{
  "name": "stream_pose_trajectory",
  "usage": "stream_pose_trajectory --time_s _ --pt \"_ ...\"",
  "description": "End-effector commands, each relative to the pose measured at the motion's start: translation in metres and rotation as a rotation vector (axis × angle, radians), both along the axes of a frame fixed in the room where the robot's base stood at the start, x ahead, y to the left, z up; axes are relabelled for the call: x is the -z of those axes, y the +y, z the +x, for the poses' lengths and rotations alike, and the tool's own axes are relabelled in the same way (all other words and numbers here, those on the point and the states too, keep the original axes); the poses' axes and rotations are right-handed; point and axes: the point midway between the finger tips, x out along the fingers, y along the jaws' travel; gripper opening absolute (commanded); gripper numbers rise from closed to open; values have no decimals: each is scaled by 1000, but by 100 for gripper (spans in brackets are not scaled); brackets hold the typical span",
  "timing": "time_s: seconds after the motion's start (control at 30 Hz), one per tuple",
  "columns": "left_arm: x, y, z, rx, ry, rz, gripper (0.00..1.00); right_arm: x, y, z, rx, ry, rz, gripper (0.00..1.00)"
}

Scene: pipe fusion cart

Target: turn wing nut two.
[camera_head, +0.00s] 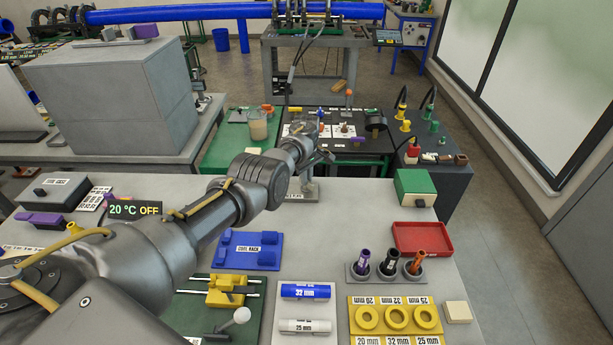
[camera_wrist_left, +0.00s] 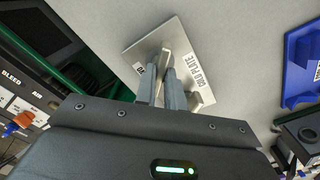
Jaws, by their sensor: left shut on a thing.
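My left gripper (camera_head: 312,168) reaches over the far edge of the near grey table. In the left wrist view its two fingers (camera_wrist_left: 161,76) are close together on a thin grey upright handle (camera_wrist_left: 166,56). The handle stands on a pale square plate labelled COLD PLATE (camera_wrist_left: 192,97), which lies on the table. In the head view the grey upright (camera_head: 309,190) shows just below the gripper. I cannot make out a wing nut with a number two in either view. My right gripper is not in view.
Beyond the table stands a dark panel (camera_head: 350,144) with small fittings and a green bench (camera_head: 225,150). A blue rack (camera_head: 250,262), a red tray (camera_head: 421,252) and a green-lidded box (camera_head: 415,187) lie nearby. A blue pipe (camera_head: 180,13) runs through clamps at the back.

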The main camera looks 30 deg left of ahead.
Motion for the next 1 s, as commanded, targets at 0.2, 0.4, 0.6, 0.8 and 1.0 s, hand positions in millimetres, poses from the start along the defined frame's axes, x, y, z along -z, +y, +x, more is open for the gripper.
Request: stream_pose_trajectory --time_s 0.2,0.4,0.6,0.8,1.0 --pt "-1 1 0 81 -1 1 0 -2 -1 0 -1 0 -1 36" --pt "-1 1 0 111 -3 1 0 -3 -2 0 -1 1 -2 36" --pt "-1 1 1 115 -3 1 0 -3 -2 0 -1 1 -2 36" --pt "-1 1 1 114 -3 1 12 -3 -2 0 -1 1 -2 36" --pt "0 0 0 114 -1 1 33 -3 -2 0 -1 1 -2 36"
